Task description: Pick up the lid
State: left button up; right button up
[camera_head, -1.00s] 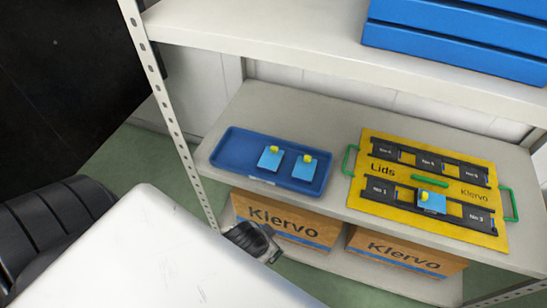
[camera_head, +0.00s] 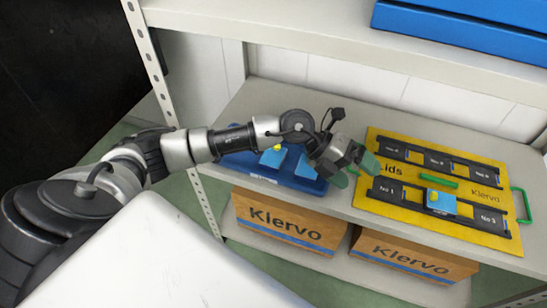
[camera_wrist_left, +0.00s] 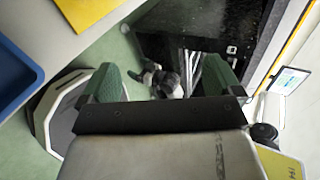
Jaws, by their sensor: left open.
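The lids are light blue squares with yellow knobs. One lid (camera_head: 272,160) lies on the dark blue tray (camera_head: 258,178), partly behind my left arm. A second lid (camera_head: 304,168) on the tray is mostly hidden by my left gripper. A third lid (camera_head: 441,204) sits in the front row of the yellow Lids board (camera_head: 380,213). My left gripper (camera_head: 354,172) is open and empty, above the gap between tray and board, its green fingers toward the board. In the left wrist view its fingers (camera_wrist_left: 163,80) are wide apart, with no lid between them. My right gripper is not clearly seen.
An upper shelf (camera_head: 290,22) with a blue crate (camera_head: 460,25) overhangs the back. The shelf post (camera_head: 150,60) stands left of the tray. Two Klervo boxes (camera_head: 285,222) are on the level below. The board has green handles (camera_head: 522,207). The tray (camera_wrist_left: 14,75) and board (camera_wrist_left: 85,10) edge into the left wrist view.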

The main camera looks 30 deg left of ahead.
pick_arm(q)
jog(key=w+a+f+g+y, duration=0.1)
jog(key=w+a+f+y, duration=0.15)
jog(key=a, duration=0.35)
jog(key=w+a+f+y, duration=0.1)
jog(key=a+y, duration=0.3)
jog(key=a, duration=0.2)
pick_arm(e)
notch_tip(320, 180, down, 5)
jog(key=s, duration=0.2)
pick_arm(q)
jog(key=n+g+y, duration=0.1)
jog(key=n+y, duration=0.1)
jog(key=y, duration=0.3)
send_over(273, 155)
notch_tip(273, 155, down, 3)
jog(key=shift+w+b, duration=0.15)
jog(key=shift+b, duration=0.2)
jog(key=shift+m, duration=0.3)
jog(key=shift+f+b, duration=0.4)
jog(key=shift+f, duration=2.65)
pick_arm(e)
jog(key=r, duration=0.1)
jog(key=w+r, duration=0.2)
jog(key=r, duration=0.1)
jog(key=shift+w+r, duration=0.1)
pick_arm(q)
jog(key=shift+c, duration=0.4)
jog(key=c, duration=0.9)
